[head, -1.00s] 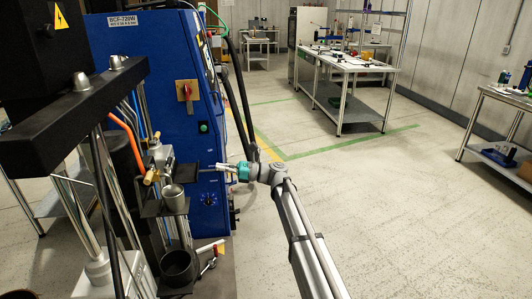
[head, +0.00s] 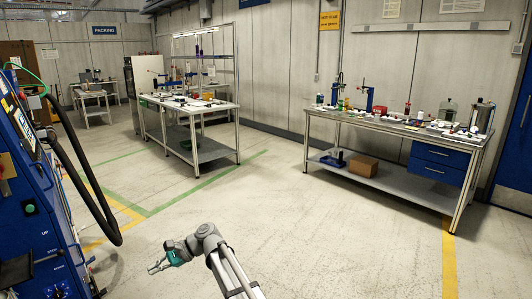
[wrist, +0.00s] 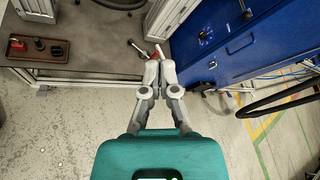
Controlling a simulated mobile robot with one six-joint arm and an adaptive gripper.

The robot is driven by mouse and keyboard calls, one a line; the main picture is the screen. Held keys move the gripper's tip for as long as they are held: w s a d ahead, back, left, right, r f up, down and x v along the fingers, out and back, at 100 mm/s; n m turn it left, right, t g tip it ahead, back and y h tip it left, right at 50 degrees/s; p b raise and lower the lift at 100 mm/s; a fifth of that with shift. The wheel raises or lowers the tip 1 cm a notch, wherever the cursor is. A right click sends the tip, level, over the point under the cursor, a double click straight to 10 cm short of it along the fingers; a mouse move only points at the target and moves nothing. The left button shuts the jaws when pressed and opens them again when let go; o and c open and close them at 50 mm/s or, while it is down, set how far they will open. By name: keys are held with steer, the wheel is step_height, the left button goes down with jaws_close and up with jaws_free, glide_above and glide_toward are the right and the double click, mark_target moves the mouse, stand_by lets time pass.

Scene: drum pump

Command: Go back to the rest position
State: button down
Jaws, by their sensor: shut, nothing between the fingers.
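My gripper (head: 157,268) shows at the lower middle of the head view, over bare floor to the right of the blue machine. It is teal at the body, with grey fingers. In the wrist view my gripper (wrist: 160,62) points toward the foot of the blue machine, its two fingers together with nothing between them. My arm runs up to it from the bottom edge of the head view.
The blue machine (head: 38,215) with a black hose (head: 82,180) stands at left. A workbench (head: 195,102) is at the back, another workbench (head: 385,122) at right. The floor (head: 300,230) between is clear.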

steer(key=d+f+n+t+h, duration=0.1)
steer(key=d+f+t+h, duration=0.15)
steer(key=d, duration=0.75)
steer(key=d+f+n+t+h, duration=0.15)
steer(key=d+f, duration=0.25)
steer(key=d, duration=0.6)
steer(key=d+f+n+t+h, duration=0.1)
steer(key=d+f+h, duration=0.15)
steer(key=d, duration=0.75)
steer(key=s+d+f+n+h, duration=0.1)
steer(key=s+d+h, duration=0.25)
steer(key=d, duration=0.75)
steer(key=s+d+f+n+h, duration=0.2)
steer(key=s+d, duration=0.2)
steer(key=d, duration=0.7)
step_height(320, 180, up, 16)
steer(key=p, duration=1.5)
steer(key=shift+d+t, duration=0.4)
steer(key=shift+f, duration=0.1)
